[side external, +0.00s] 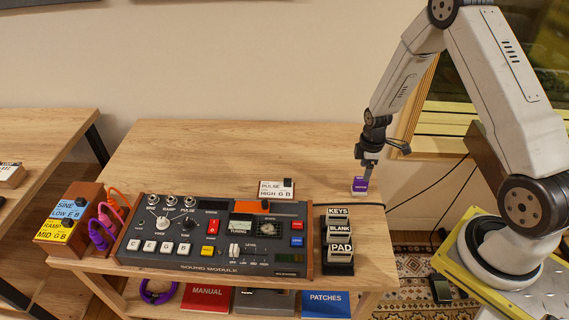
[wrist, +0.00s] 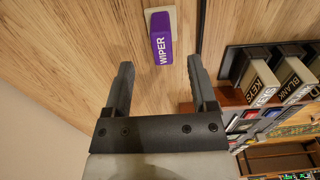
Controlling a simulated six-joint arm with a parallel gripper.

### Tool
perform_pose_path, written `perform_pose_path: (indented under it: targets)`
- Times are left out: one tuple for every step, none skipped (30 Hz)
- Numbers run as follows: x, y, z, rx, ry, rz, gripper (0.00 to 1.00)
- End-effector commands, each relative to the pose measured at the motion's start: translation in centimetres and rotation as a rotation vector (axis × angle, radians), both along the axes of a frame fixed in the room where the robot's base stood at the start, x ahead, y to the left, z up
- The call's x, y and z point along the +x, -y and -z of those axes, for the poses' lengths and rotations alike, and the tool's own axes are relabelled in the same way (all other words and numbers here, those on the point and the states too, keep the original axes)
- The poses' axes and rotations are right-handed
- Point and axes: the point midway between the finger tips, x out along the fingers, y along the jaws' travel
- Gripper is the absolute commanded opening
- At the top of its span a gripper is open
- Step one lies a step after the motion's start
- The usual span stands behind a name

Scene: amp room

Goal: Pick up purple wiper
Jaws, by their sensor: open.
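The purple wiper (wrist: 161,37) lies on the wooden table, with white lettering on its purple body and a pale strip along its edge in the wrist view. It also shows in the side external view (side external: 360,185) near the table's right edge. My gripper (wrist: 160,75) is open and empty, and the wiper lies just beyond its fingertips, roughly between their lines. In the side external view my gripper (side external: 367,170) is above and close to the wiper. Whether the fingertips touch the wiper or the table cannot be told.
A rack with KEYS, BLANK and PAD blocks (side external: 340,240) stands near the wiper. The sound module (side external: 215,237) fills the front of the table, with a PULSE HIGH block (side external: 276,189) behind it. The table's back left (side external: 200,150) is clear.

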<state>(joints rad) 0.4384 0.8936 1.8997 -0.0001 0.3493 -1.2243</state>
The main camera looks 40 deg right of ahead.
Motion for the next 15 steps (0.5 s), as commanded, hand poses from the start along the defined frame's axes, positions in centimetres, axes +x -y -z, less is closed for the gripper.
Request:
perform_pose_path:
  targets:
    - [0.0,0.0,0.4,0.0,0.0,0.0,0.74]
    - [0.0,0.0,0.7,0.0,0.0,0.0,0.74]
    - [0.0,0.0,0.9,0.0,0.0,0.0,0.74]
    - [0.0,0.0,1.1,0.0,0.0,0.0,0.74]
    - [0.0,0.0,1.2,0.0,0.0,0.0,0.74]
    - [0.0,0.0,1.3,0.0,0.0,0.0,0.74]
    - [0.0,-0.1,1.4,0.0,0.0,0.0,0.74]
    - [0.0,-0.1,1.4,0.0,0.0,0.0,0.74]
    - [0.0,-0.1,1.5,-0.001,0.001,0.0,0.74]
    - [0.0,-0.1,1.4,-0.001,0.001,0.0,0.74]
    - [0.0,-0.1,1.4,-0.001,0.001,0.0,0.74]
    - [0.0,-0.1,1.5,-0.001,0.001,0.0,0.74]
    - [0.0,-0.1,1.5,-0.001,0.001,0.0,0.74]
    - [0.0,-0.1,1.6,0.0,0.0,0.0,0.74]
    - [0.0,-0.1,1.7,0.0,0.0,0.0,0.74]
